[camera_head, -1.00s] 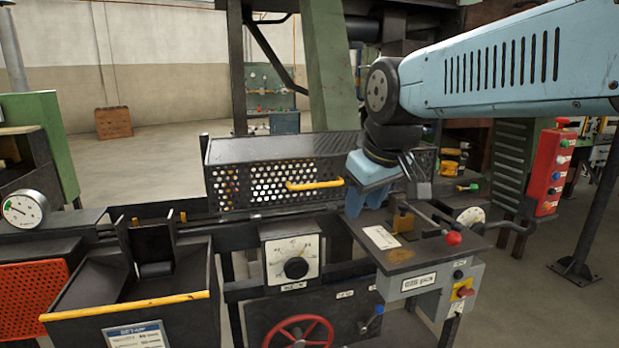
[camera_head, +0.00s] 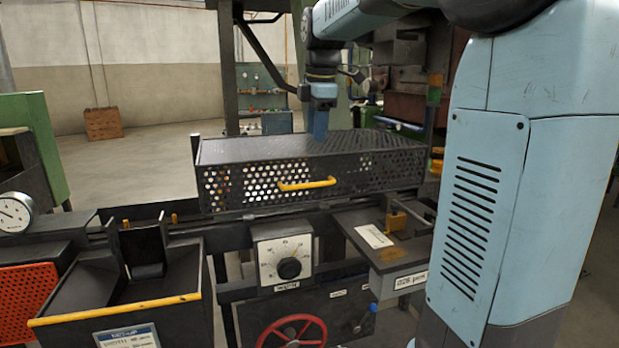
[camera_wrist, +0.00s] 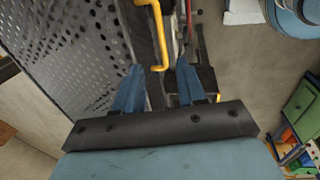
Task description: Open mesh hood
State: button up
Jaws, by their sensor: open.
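The mesh hood (camera_head: 225,192) is a long dark box with a perforated front panel and top, lying down over the bench line. Its yellow bar handle (camera_head: 307,184) is on the front panel. My gripper (camera_head: 318,134) points down above the hood's top, apart from the handle; the exact height over the hood is unclear. In the wrist view my gripper (camera_wrist: 160,88) has its two blue fingers apart with nothing held. There, the perforated hood (camera_wrist: 70,45) fills the left side, and the yellow handle (camera_wrist: 157,35) lies beyond the fingertips, near the gap between them.
Below the hood are a dial box (camera_head: 286,258) and a red handwheel (camera_head: 290,331). A black bin with a yellow front edge (camera_head: 115,309) stands at left. A control bench (camera_head: 385,240) is at right, partly hidden by my arm. A green post rises behind the hood.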

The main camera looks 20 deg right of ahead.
aim_at(313, 176)
jog(key=f, duration=0.4)
jog(key=w+f, duration=0.1)
jog(key=f, duration=0.3)
jog(key=w+f, duration=0.1)
jog(key=f, duration=0.4)
jog(key=shift+w+f, duration=0.1)
jog(key=shift+w, duration=0.15)
jog(key=shift+c, duration=0.5)
grip_shut()
